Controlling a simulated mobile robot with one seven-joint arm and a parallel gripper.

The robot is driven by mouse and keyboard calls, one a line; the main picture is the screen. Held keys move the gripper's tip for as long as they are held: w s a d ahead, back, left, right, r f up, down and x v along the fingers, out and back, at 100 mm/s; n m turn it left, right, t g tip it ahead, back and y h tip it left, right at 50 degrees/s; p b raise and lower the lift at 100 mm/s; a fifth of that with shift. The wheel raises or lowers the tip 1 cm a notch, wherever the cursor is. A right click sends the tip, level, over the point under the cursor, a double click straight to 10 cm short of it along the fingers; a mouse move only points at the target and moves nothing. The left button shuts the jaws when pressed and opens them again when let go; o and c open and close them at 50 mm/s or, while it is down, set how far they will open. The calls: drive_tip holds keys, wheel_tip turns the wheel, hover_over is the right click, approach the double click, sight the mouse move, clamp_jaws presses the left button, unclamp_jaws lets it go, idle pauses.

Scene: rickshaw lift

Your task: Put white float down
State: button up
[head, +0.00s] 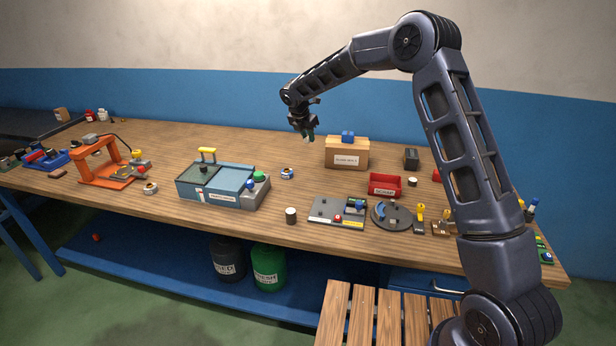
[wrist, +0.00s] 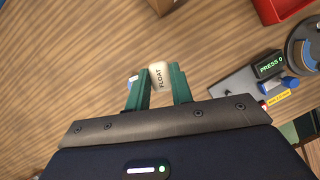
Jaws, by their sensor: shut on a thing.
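The white float (wrist: 160,76), a small pale piece with "FLOAT" printed on it, sits between the two green fingers of my gripper (head: 307,134) in the wrist view. My gripper is shut on it. In the head view my gripper hangs above the back middle of the wooden table (head: 250,231), fingers pointing down, left of the cardboard box. The float is too small to make out clearly there. In the wrist view bare wood lies below the float, with a gap I cannot measure.
A cardboard box (head: 346,152) with a blue piece on top stands right of my gripper. A red bin (head: 385,185), a grey press plate (head: 325,211) and a round dark turntable (head: 392,214) lie to the right. A blue box station (head: 218,183) stands left. Bare wood shows between them.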

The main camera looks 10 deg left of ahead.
sight(310, 178)
wheel_tip(310, 178, down, 18)
drive_tip(key=shift+r, duration=0.2)
idle(0.4)
drive_tip(key=shift+f, duration=0.1)
drive_tip(key=o, duration=0.9)
drive_tip(key=shift+o, duration=0.2)
